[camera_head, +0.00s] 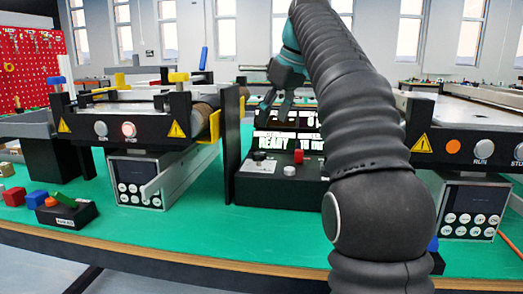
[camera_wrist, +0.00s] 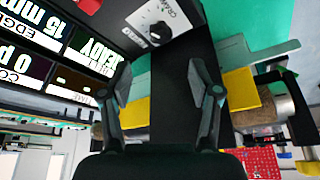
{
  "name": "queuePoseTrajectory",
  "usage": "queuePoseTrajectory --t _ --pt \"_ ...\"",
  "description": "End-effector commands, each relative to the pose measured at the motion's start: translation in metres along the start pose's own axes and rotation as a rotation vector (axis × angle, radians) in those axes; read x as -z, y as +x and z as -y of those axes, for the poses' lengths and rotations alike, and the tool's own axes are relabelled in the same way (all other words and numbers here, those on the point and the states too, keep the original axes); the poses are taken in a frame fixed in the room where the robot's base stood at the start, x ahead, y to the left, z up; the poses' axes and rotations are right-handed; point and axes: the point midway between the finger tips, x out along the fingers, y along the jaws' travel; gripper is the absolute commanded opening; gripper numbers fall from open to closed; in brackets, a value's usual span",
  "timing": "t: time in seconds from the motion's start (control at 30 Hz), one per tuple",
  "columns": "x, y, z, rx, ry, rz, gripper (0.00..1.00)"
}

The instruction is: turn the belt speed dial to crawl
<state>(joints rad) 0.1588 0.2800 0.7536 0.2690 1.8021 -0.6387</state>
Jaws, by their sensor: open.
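The belt speed dial (camera_wrist: 159,33) is a black knob on a white plate at the top of the wrist view, with the word CRAWL printed beside it. In the head view it appears as a small black knob (camera_head: 258,156) at the left of the black control box. Which way the knob points is too small to tell. My gripper (camera_head: 275,103) is above and behind the box in the head view.
The control box (camera_head: 250,188) also carries a red button (camera_head: 298,156), a grey knob (camera_head: 289,170) and a lit display (camera_head: 272,140). A dark upright panel (camera_head: 232,130) stands left of it. Conveyors flank both sides. Green table (camera_head: 200,230) is clear in front.

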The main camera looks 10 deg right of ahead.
Motion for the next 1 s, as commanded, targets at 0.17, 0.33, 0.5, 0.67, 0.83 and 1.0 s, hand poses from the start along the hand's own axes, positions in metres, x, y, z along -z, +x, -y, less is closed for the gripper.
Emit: queuePoseTrajectory --t 0.17,0.33,0.5,0.67,0.83,1.0 --pt "-0.002 0.041 0.001 0.003 -0.002 0.003 0.62" --pt "-0.001 0.069 0.002 0.002 -0.003 0.002 0.62" --pt "-0.001 0.089 0.002 0.002 -0.003 0.002 0.62" --pt "0.0 0.097 0.001 0.001 -0.002 0.001 0.62" --pt "0.0 0.099 0.001 0.001 -0.002 0.001 0.62" --pt "0.0 0.098 0.001 0.001 -0.002 0.001 0.55"
